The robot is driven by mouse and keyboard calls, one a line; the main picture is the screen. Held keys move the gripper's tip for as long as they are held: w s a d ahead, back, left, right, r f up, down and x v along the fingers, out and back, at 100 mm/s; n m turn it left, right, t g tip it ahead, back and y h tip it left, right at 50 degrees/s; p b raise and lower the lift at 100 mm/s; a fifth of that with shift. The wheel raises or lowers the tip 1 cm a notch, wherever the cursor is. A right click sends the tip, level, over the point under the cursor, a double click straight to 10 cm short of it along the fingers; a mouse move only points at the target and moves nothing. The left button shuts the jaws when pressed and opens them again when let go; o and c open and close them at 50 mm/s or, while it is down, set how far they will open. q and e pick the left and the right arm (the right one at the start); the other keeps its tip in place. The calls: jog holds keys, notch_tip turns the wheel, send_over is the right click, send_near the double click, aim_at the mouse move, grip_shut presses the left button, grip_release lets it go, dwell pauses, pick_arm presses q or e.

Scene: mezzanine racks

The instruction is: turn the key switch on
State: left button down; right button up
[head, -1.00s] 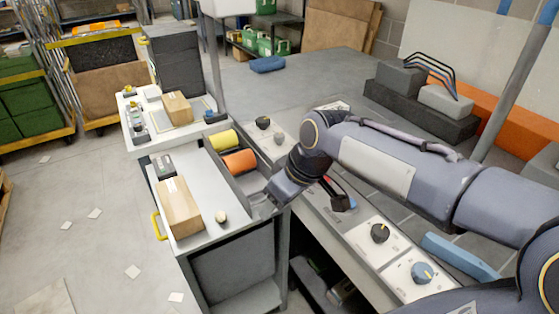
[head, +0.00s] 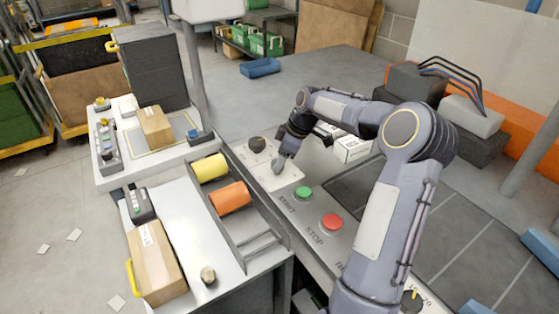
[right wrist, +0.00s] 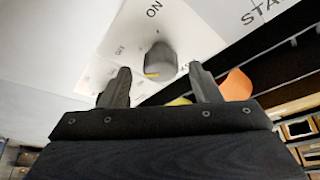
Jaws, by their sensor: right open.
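The key switch (head: 278,166) is a small grey knob on a pale plate at the far end of the long control panel. In the right wrist view, the key switch (right wrist: 160,60) has a yellow mark low on its face. "ON" is printed above it, and a smaller label at its left is hard to read. My right gripper (head: 284,156) is right at the knob in the head view. In the right wrist view, the open fingers of my right gripper (right wrist: 160,80) stand one on each side of the knob, with gaps visible. My left gripper is not in view.
A black knob (head: 257,144) sits just beyond the key switch. A green START button (head: 303,193) and a red STOP button (head: 332,222) are nearer on the panel. A white box (head: 352,149) lies to the right. Yellow (head: 210,168) and orange (head: 230,198) rolls sit left.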

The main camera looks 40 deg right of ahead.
jog(key=shift+w+a+f, duration=0.2)
jog(key=shift+f, duration=0.45)
jog(key=c, duration=1)
